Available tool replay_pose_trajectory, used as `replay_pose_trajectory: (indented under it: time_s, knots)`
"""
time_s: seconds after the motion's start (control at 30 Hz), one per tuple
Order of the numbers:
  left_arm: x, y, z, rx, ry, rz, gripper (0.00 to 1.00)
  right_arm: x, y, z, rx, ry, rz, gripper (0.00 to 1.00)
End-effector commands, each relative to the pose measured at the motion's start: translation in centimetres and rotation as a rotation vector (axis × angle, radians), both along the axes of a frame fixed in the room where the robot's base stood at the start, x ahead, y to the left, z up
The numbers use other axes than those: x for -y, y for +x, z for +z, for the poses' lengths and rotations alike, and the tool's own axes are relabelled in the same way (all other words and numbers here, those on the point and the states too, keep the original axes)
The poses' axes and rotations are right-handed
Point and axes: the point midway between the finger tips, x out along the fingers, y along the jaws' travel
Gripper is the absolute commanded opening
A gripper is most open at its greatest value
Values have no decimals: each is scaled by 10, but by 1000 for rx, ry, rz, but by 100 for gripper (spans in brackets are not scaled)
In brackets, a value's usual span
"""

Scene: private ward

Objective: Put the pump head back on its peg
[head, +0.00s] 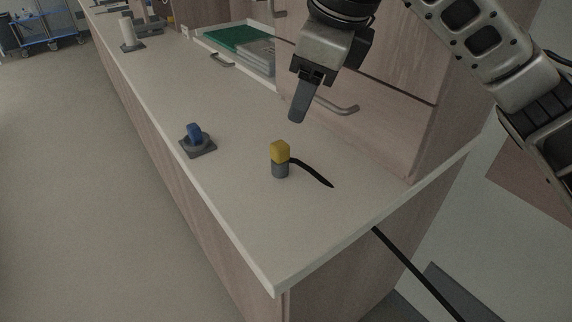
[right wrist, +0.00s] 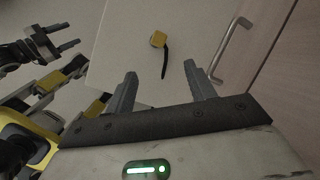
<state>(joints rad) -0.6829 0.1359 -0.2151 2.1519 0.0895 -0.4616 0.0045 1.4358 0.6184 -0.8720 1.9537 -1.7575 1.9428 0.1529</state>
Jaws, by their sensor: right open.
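The pump head (head: 280,158) stands upright on the counter near its front end. It has a yellow block top, a grey round lower part and a black hose lying to the right. It also shows in the right wrist view (right wrist: 158,40), beyond my fingers. A blue upright piece (head: 194,131) on a dark square base stands to the left; I take it for the peg. My right gripper (head: 297,108) hangs above and behind the pump head, apart from it. Its fingers are open and empty in the right wrist view (right wrist: 158,85). My left gripper (right wrist: 62,36) shows there with fingers apart.
A white cylinder on a dark base (head: 128,35) stands farther back on the counter (head: 235,205). A green and grey tray (head: 240,40) lies at the back. Cabinet fronts with a bar handle (head: 336,107) border the right side. The counter between blue piece and pump head is clear.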

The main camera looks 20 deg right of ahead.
Motion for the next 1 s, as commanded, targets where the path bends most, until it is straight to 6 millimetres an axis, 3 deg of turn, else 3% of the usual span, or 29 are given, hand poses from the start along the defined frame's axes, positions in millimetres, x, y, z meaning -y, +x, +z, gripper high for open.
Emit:
replay_pose_trajectory:
  time_s: [0.1,0.3,0.47,0.8,1.0]
  knots:
    - [1,0,-5,3,-10,2,52,-2,-2,-1,-34,109,-284,55]
    - [1,-2,-6,1,-22,4,52,-4,-4,1,-70,214,-555,55]
    - [2,-3,-4,4,-25,4,52,-6,0,-10,-81,230,-600,55]
    - [1,-2,-2,8,-24,6,52,-16,25,-75,-81,228,-597,55]
    - [1,-1,-4,8,-21,6,52,-20,33,-95,-77,230,-596,55]
